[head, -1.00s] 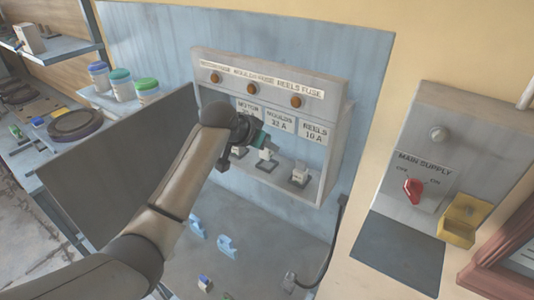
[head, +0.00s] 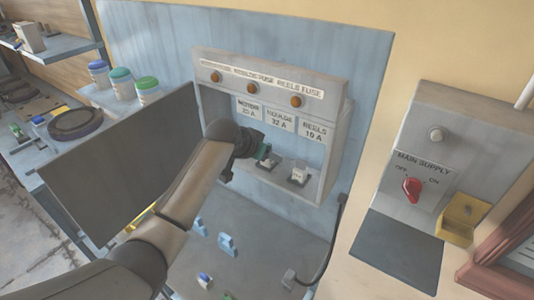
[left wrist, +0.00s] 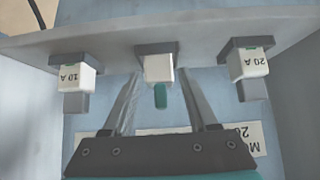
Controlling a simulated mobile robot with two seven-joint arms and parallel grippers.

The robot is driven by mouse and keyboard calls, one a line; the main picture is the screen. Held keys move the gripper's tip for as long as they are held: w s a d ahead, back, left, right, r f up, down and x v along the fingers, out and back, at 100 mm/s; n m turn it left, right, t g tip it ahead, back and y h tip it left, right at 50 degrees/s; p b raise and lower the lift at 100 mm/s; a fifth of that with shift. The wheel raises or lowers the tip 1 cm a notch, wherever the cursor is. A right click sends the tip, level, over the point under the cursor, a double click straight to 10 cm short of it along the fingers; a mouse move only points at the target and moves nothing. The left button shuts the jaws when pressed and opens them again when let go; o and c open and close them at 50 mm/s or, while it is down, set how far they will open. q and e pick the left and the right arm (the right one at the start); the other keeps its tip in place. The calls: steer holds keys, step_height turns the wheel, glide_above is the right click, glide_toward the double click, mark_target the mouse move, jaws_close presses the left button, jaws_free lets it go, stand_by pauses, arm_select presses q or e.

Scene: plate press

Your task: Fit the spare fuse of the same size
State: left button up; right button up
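The fuse box (head: 335,140) on the wall has slots labelled motor, moulds 32 A and reels 10 A. My left gripper (head: 264,153) is in front of the moulds slot. In the left wrist view, its fingers (left wrist: 160,80) are open on either side of the middle white fuse (left wrist: 158,68), apart from it, with a green piece below. A fuse marked 10 A (left wrist: 77,75) is on one side and one marked 20 A (left wrist: 248,65) on the other. The reels fuse (head: 299,175) also shows in the head view. My right gripper is out of view.
Pale blue pieces (head: 227,244) and a small blue-and-white piece (head: 204,280) lie on the grey surface below the box. A grey panel (head: 120,165) stands at the left. The main supply box (head: 440,135) with a red switch (head: 411,189) is at the right.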

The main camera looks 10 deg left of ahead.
arm_select(q)
steer(key=shift+o, duration=0.4)
steer(key=shift+r, duration=0.15)
steer(key=shift+s+a+r, duration=0.15)
steer(key=shift+s+r, duration=0.15)
steer(key=shift+r, duration=0.1)
steer(key=v, duration=1.1)
